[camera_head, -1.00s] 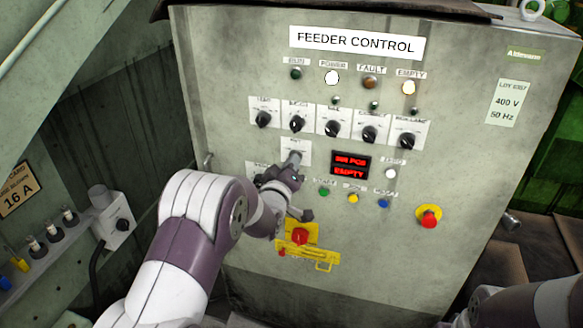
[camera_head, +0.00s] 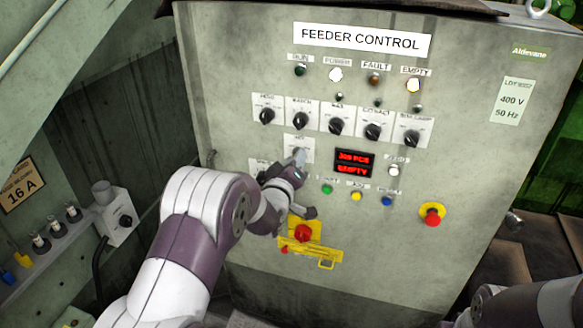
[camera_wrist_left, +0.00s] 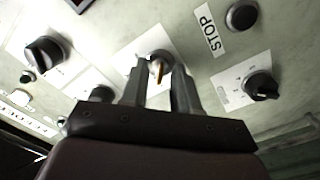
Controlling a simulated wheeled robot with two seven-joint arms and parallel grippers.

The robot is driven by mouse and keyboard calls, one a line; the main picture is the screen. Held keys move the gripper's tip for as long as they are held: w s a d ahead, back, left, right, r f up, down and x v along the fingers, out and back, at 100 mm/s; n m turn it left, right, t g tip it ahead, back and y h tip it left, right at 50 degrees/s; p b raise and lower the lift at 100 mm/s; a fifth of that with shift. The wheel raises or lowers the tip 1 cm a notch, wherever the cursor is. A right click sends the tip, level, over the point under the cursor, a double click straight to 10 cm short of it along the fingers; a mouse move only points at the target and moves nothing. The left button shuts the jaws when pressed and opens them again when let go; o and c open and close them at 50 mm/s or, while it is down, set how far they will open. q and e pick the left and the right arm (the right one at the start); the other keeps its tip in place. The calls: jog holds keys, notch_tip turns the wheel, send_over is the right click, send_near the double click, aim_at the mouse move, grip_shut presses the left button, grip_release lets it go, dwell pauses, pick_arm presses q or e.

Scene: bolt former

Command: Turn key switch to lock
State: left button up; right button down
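The key switch sits on a white plate (camera_head: 299,143) in the middle of the grey feeder control panel, mostly hidden by my gripper in the head view. In the left wrist view the key switch (camera_wrist_left: 158,62) shows as a round metal lock with a narrow brownish key pointing toward the camera. My left gripper (camera_head: 298,157) is at this switch. In the left wrist view its two fingers (camera_wrist_left: 160,82) stand apart, one on each side of the key, with a visible gap around it. My right gripper is out of view; only part of my right arm shows at lower right.
Black selector knobs (camera_head: 336,127) line the row above. A red display (camera_head: 354,163) is to the right. A red emergency button (camera_head: 303,233) on a yellow plate is below my wrist; another red button (camera_head: 432,214) is at right.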

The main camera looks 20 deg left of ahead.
pick_arm(q)
jog(key=s, duration=1.2)
jog(key=shift+s+a+b, duration=0.2)
jog(key=shift+s+b, duration=0.1)
jog(key=shift+b, duration=0.05)
jog(key=s+f+m+g+p, duration=0.3)
jog(key=s+f+m+g, duration=0.3)
jog(key=s+f+g, duration=0.35)
jog(key=s+r+m+g+p, duration=0.3)
jog(key=s+r+g+p, duration=0.4)
jog(key=s, duration=0.6)
jog(key=shift+d+r+y+p, duration=0.35)
jog(key=shift+r+p, duration=0.3)
jog(key=shift+r, duration=0.7)
